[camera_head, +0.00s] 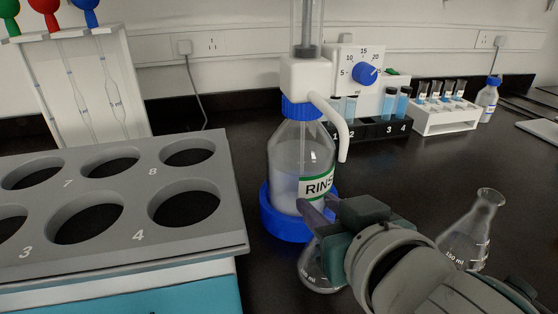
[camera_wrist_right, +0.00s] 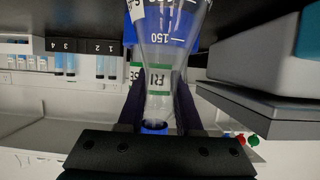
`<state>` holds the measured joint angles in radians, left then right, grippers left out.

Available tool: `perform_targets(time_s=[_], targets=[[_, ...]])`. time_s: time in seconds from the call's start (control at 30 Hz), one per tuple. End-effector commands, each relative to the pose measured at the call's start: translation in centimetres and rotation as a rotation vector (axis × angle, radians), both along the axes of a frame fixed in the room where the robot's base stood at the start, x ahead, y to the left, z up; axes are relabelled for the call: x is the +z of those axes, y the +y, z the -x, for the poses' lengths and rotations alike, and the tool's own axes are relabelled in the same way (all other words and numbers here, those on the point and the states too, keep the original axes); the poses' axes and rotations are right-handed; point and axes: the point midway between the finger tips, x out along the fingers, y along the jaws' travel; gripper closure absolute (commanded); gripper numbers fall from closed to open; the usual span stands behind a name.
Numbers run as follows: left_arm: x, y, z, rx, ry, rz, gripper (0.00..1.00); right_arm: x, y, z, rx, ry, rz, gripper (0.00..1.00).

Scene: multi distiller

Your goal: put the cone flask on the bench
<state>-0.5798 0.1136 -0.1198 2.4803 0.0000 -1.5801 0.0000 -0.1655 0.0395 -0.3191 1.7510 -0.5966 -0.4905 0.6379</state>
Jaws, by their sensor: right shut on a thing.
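A clear cone flask (camera_head: 318,272) is in my right gripper (camera_head: 316,210), just in front of the rinse bottle. My fingers and wrist hide most of its upper part in the head view. In the right wrist view the right gripper (camera_wrist_right: 158,112) is shut around the neck of the flask (camera_wrist_right: 168,22), and the RINSE label shows through the glass. The black bench (camera_head: 400,180) lies beneath; I cannot tell whether the flask's base touches it. A second clear cone flask (camera_head: 472,228) stands on the bench to the right. My left gripper is not in view.
The rinse bottle (camera_head: 285,160) stands in a blue base (camera_head: 270,218) close behind the held flask. A grey rack with numbered holes (camera_head: 120,220) is at left. Tube racks (camera_head: 372,128) (camera_head: 445,120) stand behind.

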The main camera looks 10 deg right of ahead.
Motion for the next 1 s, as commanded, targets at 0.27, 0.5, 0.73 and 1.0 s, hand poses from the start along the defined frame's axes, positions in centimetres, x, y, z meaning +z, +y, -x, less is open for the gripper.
perform_targets(time_s=[0.27,0.5,0.73,1.0], targets=[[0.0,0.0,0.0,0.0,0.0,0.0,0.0,-0.1,0.0,0.0,0.0,0.001,0.0,0.42],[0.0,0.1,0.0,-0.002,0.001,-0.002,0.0,0.0,0.0,0.0,0.0,0.0,0.0,0.36],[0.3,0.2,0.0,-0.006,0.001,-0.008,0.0,0.5,0.0,1.3,0.001,0.002,-0.001,0.36],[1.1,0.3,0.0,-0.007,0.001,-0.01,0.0,2.6,-0.2,6.4,-0.001,0.004,-0.002,0.36]])
